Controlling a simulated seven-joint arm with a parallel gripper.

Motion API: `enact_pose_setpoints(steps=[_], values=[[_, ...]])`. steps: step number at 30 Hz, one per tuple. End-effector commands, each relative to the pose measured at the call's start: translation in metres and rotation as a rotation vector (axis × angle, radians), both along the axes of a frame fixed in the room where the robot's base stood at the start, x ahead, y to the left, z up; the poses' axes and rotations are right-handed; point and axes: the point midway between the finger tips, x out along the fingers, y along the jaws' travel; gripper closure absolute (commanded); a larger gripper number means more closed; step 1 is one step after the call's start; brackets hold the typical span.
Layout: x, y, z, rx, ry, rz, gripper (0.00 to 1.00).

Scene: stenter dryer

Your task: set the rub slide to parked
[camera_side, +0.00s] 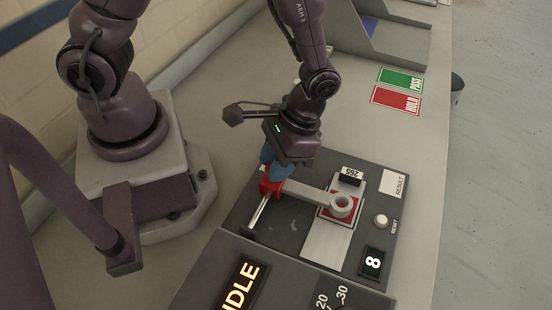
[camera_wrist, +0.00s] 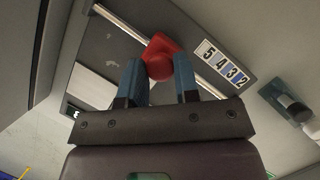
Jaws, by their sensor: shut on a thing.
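The rub slide's red block (camera_side: 268,188) sits on a bright metal rod (camera_side: 260,213) on the dark machine panel. A grey arm (camera_side: 310,194) runs right from the block to a ring (camera_side: 343,206) over a red square on a pale strip. My gripper (camera_side: 272,168) is above the block, its blue fingers down at it. In the wrist view my gripper (camera_wrist: 159,75) has its two fingers on either side of the red knob (camera_wrist: 159,57), shut on it. The rod (camera_wrist: 122,23) passes behind the knob there. The fingers hide part of the block in the side view.
A lit "8" display (camera_side: 373,262), a white reset button (camera_side: 381,221) and a result card (camera_side: 394,184) lie right of the strip. An IDLE display (camera_side: 240,285) is at the front. Green PASS (camera_side: 401,80) and red HOLD (camera_side: 396,101) areas lie on the clear bench behind.

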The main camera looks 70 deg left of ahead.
Motion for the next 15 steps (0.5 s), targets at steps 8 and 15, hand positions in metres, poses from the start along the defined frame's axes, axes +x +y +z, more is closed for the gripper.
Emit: enact_pose_setpoints(steps=[8, 15], values=[[-0.04, -0.041, 0.0, -0.003, 0.0, -0.009, 1.0], [-0.061, -0.063, 0.0, -0.003, -0.002, -0.002, 1.0]])
